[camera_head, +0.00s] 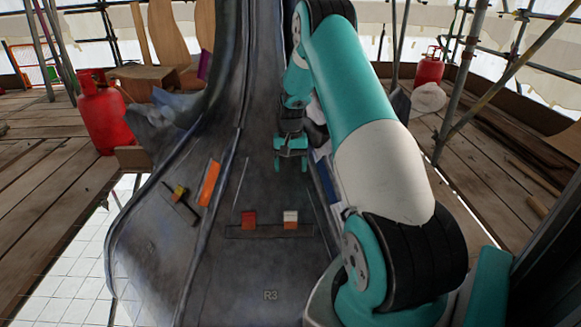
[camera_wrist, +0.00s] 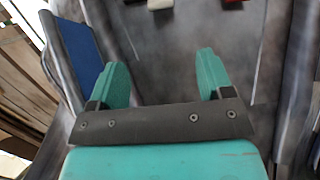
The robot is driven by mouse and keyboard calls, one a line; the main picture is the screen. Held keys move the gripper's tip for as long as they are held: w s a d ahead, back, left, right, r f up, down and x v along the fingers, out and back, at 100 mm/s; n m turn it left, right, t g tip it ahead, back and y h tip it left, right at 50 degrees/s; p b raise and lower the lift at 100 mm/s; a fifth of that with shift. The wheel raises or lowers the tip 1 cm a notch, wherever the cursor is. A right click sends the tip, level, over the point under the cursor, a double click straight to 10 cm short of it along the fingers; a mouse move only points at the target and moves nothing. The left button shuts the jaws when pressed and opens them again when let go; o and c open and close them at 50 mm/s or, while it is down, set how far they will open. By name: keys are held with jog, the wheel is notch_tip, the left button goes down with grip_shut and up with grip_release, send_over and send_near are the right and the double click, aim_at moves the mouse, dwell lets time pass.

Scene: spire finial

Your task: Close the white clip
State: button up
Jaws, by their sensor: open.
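The white clip (camera_head: 290,216) is a small pale block above an orange-red part, on the dark metal surface. In the wrist view the white clip (camera_wrist: 160,4) is cut off by the top edge. My gripper (camera_head: 291,166) is open and empty, above the white clip in the head view and apart from it. In the wrist view my gripper's teal fingers (camera_wrist: 165,80) stand wide apart with only grey metal between them. I cannot tell whether the clip is open or closed.
A red clip (camera_head: 249,218) sits left of the white one. A yellow clip (camera_head: 179,191) and an orange strip (camera_head: 209,183) lie further left. A blue panel (camera_wrist: 82,48) is beside my left finger in the wrist view. Red gas cylinders (camera_head: 101,115) stand on the planks.

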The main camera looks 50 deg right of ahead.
aim_at(290, 212)
jog(key=shift+a+f+p, duration=0.1)
jog(key=shift+a+p, duration=0.1)
jog(key=shift+p, duration=0.25)
jog(key=c, duration=0.6)
jog(key=a+p, duration=0.1)
jog(key=s+a+f+t+h+p, duration=0.1)
jog(key=p, duration=0.1)
jog(key=shift+f+p, duration=0.1)
jog(key=shift+p, duration=0.2)
grip_shut()
jog(key=s+a+t+h+p, duration=0.3)
jog(key=s+a+p, duration=0.1)
jog(key=p, duration=0.1)
jog(key=b+x, duration=0.1)
jog(key=x, duration=0.3)
jog(key=b+x, duration=0.1)
jog(key=x, duration=0.4)
jog(key=b+x, duration=0.1)
jog(key=x, duration=0.4)
jog(key=shift+s+d+b, duration=0.15)
jog(key=shift+s+b, duration=0.2)
jog(key=shift+s, duration=0.05)
jog(key=shift+f, duration=0.15)
